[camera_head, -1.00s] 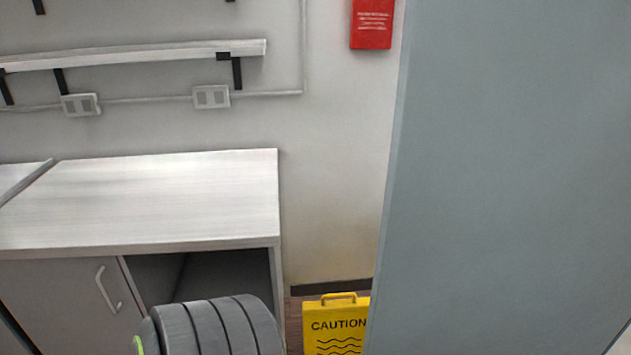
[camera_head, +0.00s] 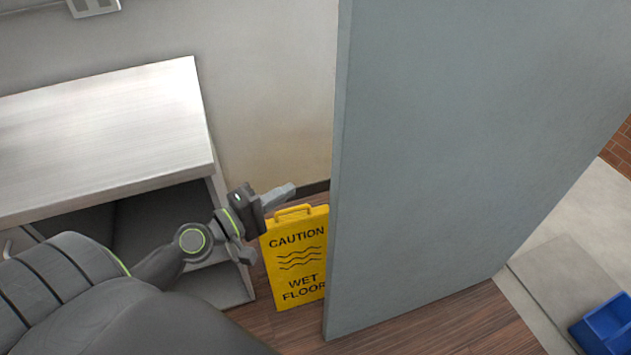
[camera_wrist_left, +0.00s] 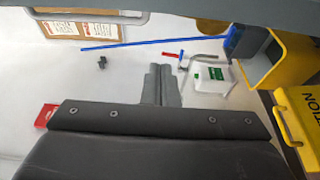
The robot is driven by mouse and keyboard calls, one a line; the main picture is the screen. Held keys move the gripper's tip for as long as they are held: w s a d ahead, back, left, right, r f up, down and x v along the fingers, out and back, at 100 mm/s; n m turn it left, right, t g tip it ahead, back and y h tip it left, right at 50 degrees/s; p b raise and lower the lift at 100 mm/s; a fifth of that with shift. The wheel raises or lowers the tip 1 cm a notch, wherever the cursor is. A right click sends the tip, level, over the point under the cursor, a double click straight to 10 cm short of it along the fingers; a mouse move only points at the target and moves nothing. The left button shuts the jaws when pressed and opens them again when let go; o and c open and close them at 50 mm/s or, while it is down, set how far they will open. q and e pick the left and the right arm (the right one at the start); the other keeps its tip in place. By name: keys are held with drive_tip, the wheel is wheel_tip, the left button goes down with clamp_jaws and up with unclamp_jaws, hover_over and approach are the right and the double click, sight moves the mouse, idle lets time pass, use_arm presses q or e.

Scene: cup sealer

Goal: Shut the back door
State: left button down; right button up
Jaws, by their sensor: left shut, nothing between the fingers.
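The back door (camera_head: 450,150) is a large grey-blue panel on the right of the head view. It stands open, with its near edge toward my left arm and its bottom edge just above the floor. My left gripper (camera_head: 282,195) is left of that edge, apart from it in the picture and above the caution sign. In the left wrist view its fingers (camera_wrist_left: 161,85) are together and empty. I cannot make out the door in the left wrist view. My right gripper is not in view.
A yellow wet-floor sign (camera_head: 297,262) stands between the counter (camera_head: 120,130) and the door. A blue bin (camera_head: 608,325) sits beyond the door at lower right. The left wrist view shows a yellow container (camera_wrist_left: 275,60) and a blue pole (camera_wrist_left: 150,43).

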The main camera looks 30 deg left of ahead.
use_arm(q)
drive_tip(key=w+d+p, duration=0.5)
drive_tip(key=d, duration=0.1)
drive_tip(key=shift+w, duration=0.15)
idle(0.3)
